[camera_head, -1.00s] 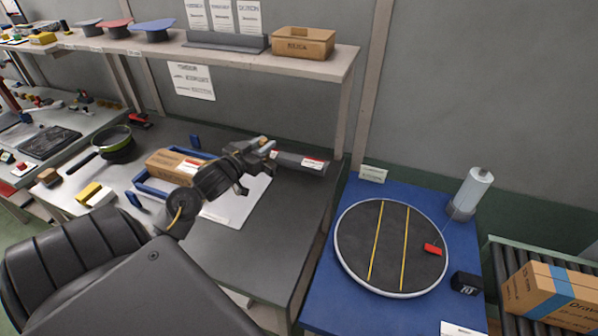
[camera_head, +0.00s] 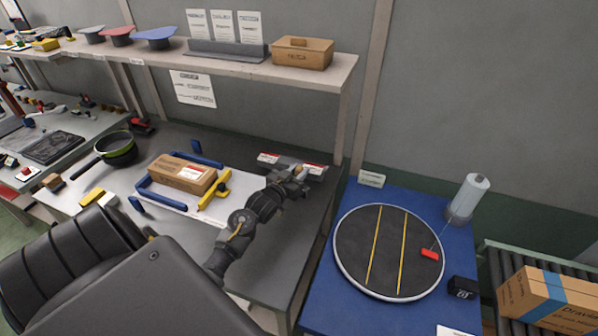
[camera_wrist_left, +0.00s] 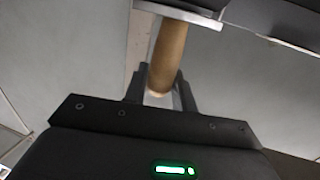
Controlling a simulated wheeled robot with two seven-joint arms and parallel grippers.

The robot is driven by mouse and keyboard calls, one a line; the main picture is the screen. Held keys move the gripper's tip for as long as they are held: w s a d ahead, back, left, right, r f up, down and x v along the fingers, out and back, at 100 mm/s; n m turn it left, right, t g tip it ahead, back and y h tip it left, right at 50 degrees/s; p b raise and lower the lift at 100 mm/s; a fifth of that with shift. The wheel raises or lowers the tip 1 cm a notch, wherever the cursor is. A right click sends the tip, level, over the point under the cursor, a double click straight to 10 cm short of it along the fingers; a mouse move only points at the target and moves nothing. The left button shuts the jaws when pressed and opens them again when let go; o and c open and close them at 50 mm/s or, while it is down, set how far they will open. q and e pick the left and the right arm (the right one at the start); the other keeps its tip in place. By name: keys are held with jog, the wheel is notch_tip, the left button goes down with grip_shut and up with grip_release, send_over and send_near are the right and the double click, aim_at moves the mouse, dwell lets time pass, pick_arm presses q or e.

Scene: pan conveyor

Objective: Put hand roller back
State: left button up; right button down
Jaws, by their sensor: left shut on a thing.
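The hand roller (camera_wrist_left: 168,52) shows in the left wrist view as a tan, rounded wooden handle between my two black fingers. Its roller end cannot be made out there. My left gripper (camera_wrist_left: 160,84) is shut on this handle. The gripper covers most of the roller there, and I cannot tell whether the roller touches the holder. My right gripper is not in view.
A cardboard box (camera_head: 182,174) lies on a white sheet between blue brackets (camera_head: 152,194) and a yellow one (camera_head: 215,190). A shelf (camera_head: 240,66) hangs above the back of the bench. A blue table with a round turntable (camera_head: 387,292) stands at the right.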

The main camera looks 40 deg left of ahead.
pick_arm(q)
jog(key=shift+f, duration=0.25)
jog(key=shift+f, duration=0.2)
jog(key=o, duration=1)
